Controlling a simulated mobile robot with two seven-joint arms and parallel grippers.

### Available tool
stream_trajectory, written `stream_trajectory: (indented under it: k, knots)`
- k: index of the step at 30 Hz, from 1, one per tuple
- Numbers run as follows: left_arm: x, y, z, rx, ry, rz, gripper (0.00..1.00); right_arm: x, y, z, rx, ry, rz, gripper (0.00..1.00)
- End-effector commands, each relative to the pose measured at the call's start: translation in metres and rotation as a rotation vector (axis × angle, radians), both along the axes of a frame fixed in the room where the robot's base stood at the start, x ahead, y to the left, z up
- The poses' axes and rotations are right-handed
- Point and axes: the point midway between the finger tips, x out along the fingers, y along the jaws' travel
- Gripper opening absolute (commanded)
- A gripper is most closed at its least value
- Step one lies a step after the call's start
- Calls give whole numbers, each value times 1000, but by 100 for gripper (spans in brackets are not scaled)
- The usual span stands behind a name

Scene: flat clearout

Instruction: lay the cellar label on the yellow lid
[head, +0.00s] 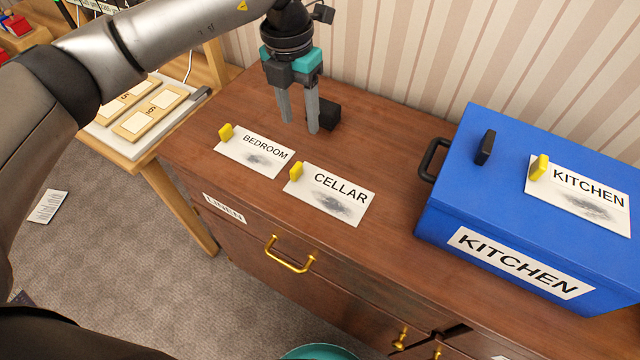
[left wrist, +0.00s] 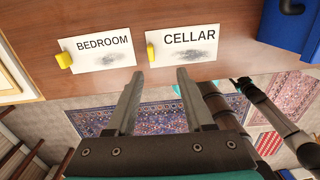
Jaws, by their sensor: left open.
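The cellar label (head: 332,194) is a white card with a yellow grip tab and a grey smudge. It lies flat on the brown dresser top, near the front edge. It also shows in the left wrist view (left wrist: 184,47). My left gripper (head: 300,124) is open and empty, pointing down above the dresser, behind the cellar and bedroom labels. In the left wrist view its fingers (left wrist: 158,74) show below the labels with nothing between them. No yellow lid shows in either view. A grey arm at the right of the left wrist view may be mine; its gripper is unclear.
The bedroom label (head: 254,151) lies just left of the cellar label. A blue box (head: 455,190) with a kitchen label (head: 580,195) on its lid stands at the right. A small black block (head: 326,115) is behind my left gripper. A side table (head: 130,150) stands at the left.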

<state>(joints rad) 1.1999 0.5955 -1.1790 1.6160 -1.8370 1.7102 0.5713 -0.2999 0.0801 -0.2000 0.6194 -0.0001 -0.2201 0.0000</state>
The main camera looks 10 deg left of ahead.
Motion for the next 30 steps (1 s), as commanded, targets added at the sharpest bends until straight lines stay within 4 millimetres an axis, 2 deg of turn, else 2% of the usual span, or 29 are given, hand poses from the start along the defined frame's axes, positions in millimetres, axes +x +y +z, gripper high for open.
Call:
stream_trajectory:
  k: [2,5,15,18,25,30]
  knots:
    - [3,12,2,45,-4,17,52,0,0,0,0,0,0,50]
    - [3,16,-6,63,0,23,52,0,0,-1,0,0,0,50]
    - [2,14,-76,58,2,20,52,0,0,-6,0,0,0,50]
    - [2,14,-89,57,-1,19,52,0,0,-7,0,0,0,50]
    - [1,14,-104,57,1,19,52,0,0,-8,0,0,0,50]
    - [-3,14,-130,56,1,19,52,0,0,-9,0,0,0,50]
